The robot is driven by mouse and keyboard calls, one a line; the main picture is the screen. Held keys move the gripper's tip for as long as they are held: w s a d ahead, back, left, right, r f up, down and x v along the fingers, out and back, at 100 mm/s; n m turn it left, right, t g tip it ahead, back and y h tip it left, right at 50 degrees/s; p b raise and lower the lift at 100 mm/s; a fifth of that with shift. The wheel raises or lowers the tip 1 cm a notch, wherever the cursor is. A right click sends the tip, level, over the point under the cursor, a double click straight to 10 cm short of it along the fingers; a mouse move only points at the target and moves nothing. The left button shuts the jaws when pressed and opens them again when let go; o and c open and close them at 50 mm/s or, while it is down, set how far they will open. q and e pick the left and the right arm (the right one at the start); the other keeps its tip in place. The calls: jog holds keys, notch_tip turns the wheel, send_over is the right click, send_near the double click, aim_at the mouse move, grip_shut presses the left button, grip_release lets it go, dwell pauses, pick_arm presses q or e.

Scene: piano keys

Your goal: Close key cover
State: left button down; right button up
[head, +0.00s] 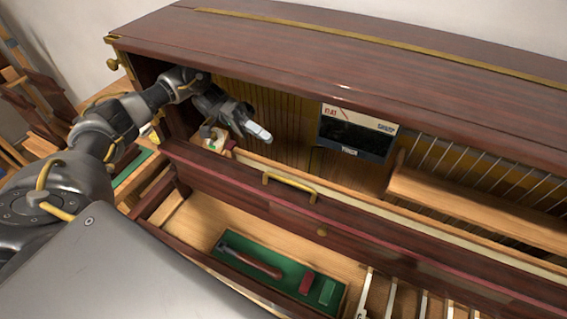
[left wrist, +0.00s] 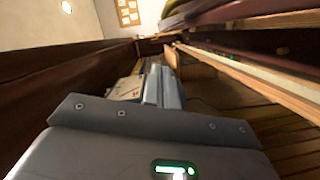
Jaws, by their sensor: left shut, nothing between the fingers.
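The piano's key cover (head: 240,185) is a long dark wooden board with a brass handle (head: 290,185) and a small round brass knob (head: 322,232). It stands raised at the front of the open cabinet, and its right part runs out of the picture. My left gripper (head: 260,134) is shut and empty. It reaches into the cabinet, behind and above the cover's upper edge, apart from the handle. In the left wrist view my left gripper's fingers (left wrist: 160,85) are together, pointing along the cabinet between wooden boards. My right gripper is not in view.
The piano lid (head: 330,45) lies above my left arm. Inside the cabinet are a dark device (head: 352,138) with a pale top strip and a wooden roller (head: 475,205). In front lies a green tray (head: 232,258) with a hammer-like tool and small blocks, beside several white keys (head: 392,298).

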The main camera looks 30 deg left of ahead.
pick_arm(q)
jog(key=s+d+p, duration=0.1)
jog(key=d+p, duration=0.1)
jog(key=d, duration=0.1)
jog(key=s+d+f+p, duration=0.1)
jog(key=s+d+p, duration=0.1)
jog(key=s+d+f+p, duration=0.1)
jog(key=s+d+p, duration=0.1)
jog(key=d+p, duration=0.1)
jog(key=shift+s+d, duration=0.15)
jog(key=shift+d, duration=0.25)
